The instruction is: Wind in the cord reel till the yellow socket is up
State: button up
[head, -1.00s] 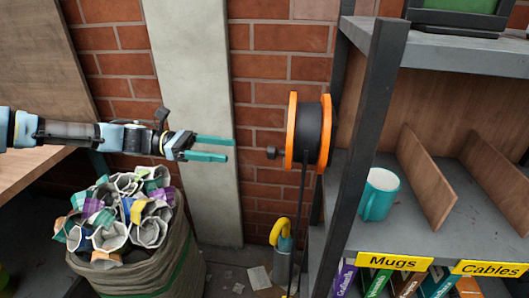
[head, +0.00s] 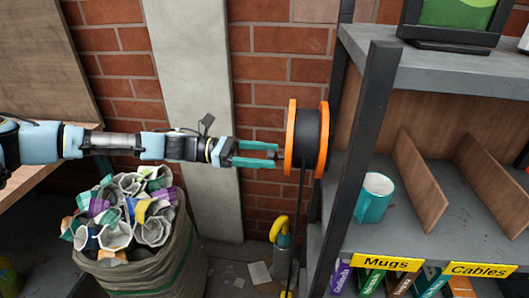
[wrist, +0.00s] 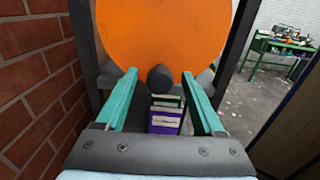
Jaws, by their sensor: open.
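The cord reel (head: 307,138) has orange flanges and a black drum and is mounted beside the shelf post. Its black cord (head: 297,225) hangs down toward the floor. A small yellow piece (head: 288,294), possibly the socket, shows at the bottom edge, mostly cut off. My gripper (head: 277,155) is open at the reel's left side. In the wrist view, the dark crank knob (wrist: 160,78) stands in front of the orange flange (wrist: 160,35), between my fingertips (wrist: 159,90), with a gap on each side.
A teal mug (head: 374,199) sits on the shelf. A yellow hooked handle (head: 279,229) stands near the cord.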

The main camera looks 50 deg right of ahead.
grip_shut()
dwell(0.5)
dwell(0.9)
